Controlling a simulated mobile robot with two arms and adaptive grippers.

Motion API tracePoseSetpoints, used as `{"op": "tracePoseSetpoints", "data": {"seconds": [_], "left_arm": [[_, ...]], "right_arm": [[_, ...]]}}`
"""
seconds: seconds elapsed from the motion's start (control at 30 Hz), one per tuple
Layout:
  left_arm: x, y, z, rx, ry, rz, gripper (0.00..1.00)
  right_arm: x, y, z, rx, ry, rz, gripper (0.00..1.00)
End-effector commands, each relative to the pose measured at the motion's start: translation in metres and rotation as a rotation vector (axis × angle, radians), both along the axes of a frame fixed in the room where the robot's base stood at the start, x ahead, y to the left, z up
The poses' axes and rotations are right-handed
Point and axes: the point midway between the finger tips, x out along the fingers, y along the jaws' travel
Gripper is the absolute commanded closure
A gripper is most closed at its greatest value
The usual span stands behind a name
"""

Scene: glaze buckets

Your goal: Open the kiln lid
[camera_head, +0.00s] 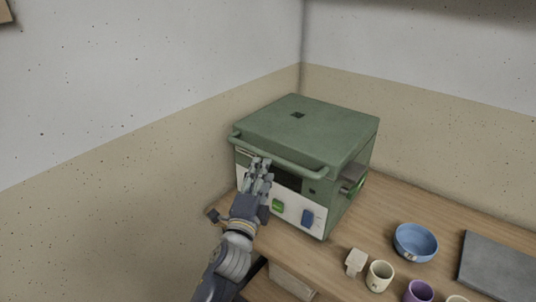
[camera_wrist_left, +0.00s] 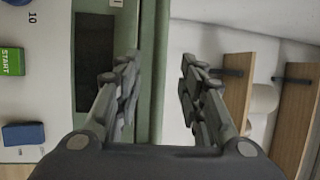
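The green kiln (camera_head: 345,190) stands in the corner of the wooden table. Its lid (camera_head: 310,125) is down, with a bar handle (camera_head: 280,155) along the front edge. My left gripper (camera_head: 261,166) is at the front of the kiln, its fingertips close to the handle. In the left wrist view, the two fingers of the left gripper (camera_wrist_left: 158,65) are apart, with the green handle bar (camera_wrist_left: 155,110) running through the gap between them. I cannot tell whether the fingers touch the bar. My right gripper is not in view.
The front panel carries a green START button (camera_head: 278,205) and a blue button (camera_head: 307,218). A blue bowl (camera_head: 416,242), a cream cup (camera_head: 380,276), a purple cup (camera_head: 419,292) and a grey slab (camera_head: 497,268) are at the right. Walls stand behind and left.

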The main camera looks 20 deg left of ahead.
Motion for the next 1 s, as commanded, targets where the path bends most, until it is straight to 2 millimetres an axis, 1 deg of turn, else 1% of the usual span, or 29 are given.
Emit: {"op": "tracePoseSetpoints", "data": {"seconds": [0.03,0.2,0.4,0.6,0.83,0.87,0.9,0.97,1.0], "left_arm": [[0.01,0.0,0.005,-0.001,-0.001,0.0,0.64],[0.039,0.001,0.009,-0.002,0.0,-0.001,0.64],[0.06,0.003,0.011,-0.003,0.002,-0.001,0.64],[0.068,0.003,0.012,-0.003,0.002,-0.002,0.64],[0.068,0.003,0.012,-0.004,0.002,-0.002,0.64],[0.068,0.003,0.012,-0.004,0.002,-0.002,0.66],[0.068,0.003,0.012,-0.004,0.002,-0.002,0.75],[0.068,0.003,0.012,-0.004,0.002,-0.002,0.89],[0.068,0.003,0.012,-0.004,0.002,-0.002,0.98]], "right_arm": [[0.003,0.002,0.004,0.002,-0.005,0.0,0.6],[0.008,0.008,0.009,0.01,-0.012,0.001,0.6],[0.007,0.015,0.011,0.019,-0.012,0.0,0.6],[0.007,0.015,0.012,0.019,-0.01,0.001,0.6],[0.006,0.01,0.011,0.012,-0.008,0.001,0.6],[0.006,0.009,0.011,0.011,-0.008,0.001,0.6],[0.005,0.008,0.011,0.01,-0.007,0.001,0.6],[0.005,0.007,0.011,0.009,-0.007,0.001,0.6],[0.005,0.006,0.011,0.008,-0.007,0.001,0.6]]}}
